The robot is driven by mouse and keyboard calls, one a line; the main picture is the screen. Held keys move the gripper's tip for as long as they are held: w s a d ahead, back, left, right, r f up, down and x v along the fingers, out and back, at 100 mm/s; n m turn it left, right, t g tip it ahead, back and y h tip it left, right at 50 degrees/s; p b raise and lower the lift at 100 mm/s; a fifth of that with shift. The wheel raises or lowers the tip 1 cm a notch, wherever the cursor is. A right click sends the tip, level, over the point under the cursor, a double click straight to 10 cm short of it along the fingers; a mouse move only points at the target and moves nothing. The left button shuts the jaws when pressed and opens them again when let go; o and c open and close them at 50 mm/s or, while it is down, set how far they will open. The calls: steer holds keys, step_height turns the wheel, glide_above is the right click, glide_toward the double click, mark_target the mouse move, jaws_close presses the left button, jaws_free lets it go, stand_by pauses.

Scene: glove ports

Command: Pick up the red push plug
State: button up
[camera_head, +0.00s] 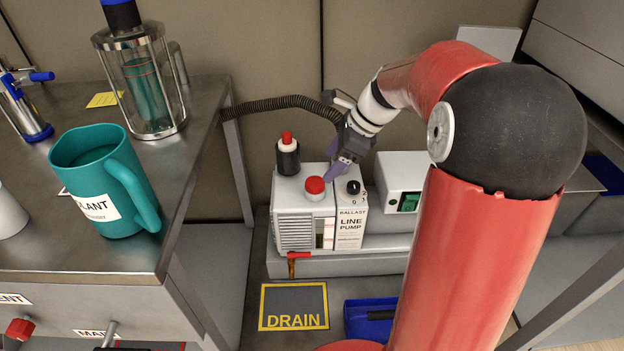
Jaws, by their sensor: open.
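My gripper (338,158) has purple fingers and hangs over the back right part of the pump. It is open, with nothing seen between its fingers. The exact height of the fingertips over the pump is hard to tell.
A black fitting with a red top (288,155) stands left of my gripper on the pump. A black knob (354,187) is right of the plug. A black corrugated hose (275,105) runs behind. A steel bench (190,180) with a teal jug (105,180) stands left.

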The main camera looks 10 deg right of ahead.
mark_target(315, 181)
steer(key=shift+m, duration=0.5)
steer(key=x, duration=0.5)
steer(key=w+d+x, duration=0.1)
steer(key=x, duration=0.2)
steer(key=shift+f+b, duration=0.3)
steer(key=shift+b, duration=0.1)
steer(key=shift+c, duration=0.5)
steer(key=c, duration=1)
